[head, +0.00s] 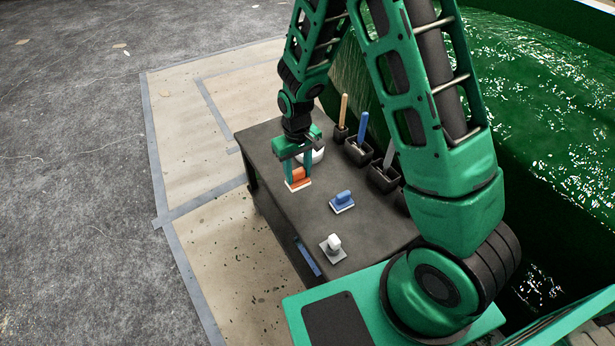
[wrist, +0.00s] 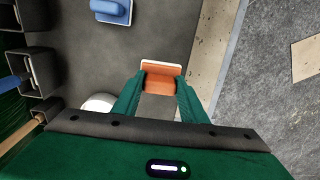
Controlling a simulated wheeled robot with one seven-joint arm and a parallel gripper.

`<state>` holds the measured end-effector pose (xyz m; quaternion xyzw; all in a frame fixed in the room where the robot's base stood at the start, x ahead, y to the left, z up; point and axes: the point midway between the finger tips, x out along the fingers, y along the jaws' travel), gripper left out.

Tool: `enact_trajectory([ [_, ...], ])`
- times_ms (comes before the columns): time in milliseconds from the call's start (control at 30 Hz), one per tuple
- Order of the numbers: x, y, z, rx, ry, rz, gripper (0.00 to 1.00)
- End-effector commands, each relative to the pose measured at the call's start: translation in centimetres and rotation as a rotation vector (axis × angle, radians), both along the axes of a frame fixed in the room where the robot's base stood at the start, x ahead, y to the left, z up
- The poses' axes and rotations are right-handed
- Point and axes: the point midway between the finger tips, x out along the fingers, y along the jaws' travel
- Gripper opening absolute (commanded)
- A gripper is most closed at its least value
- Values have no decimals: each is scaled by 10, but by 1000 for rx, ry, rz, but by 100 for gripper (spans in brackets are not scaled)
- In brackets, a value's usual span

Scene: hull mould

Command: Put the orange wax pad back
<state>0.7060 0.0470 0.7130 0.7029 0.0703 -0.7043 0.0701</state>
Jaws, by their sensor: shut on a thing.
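The orange wax pad (head: 298,175) has an orange grip and a pale base. It is at the far left part of the dark table, near the table's left edge. My gripper (head: 298,178) points down and is shut on its orange grip. In the wrist view the pad (wrist: 160,82) sits between the two green fingertips (wrist: 159,84). I cannot tell whether its base touches the table top or is just above it.
A blue pad (head: 342,201) and a white-handled grey pad (head: 333,246) stand on the dark table (head: 290,219). A white round container (head: 316,155) is close behind my gripper. Dark holders (head: 358,152) with upright handles line the right edge, beside the green hull mould (head: 540,85).

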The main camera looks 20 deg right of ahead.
Motion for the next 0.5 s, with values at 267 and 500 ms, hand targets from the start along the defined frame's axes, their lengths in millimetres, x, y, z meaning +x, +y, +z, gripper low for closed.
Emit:
enact_trajectory([
  [267, 28, -39, -29, 0, 0, -2, 21],
  [500, 34, -49, -38, -1, 0, -1, 21],
])
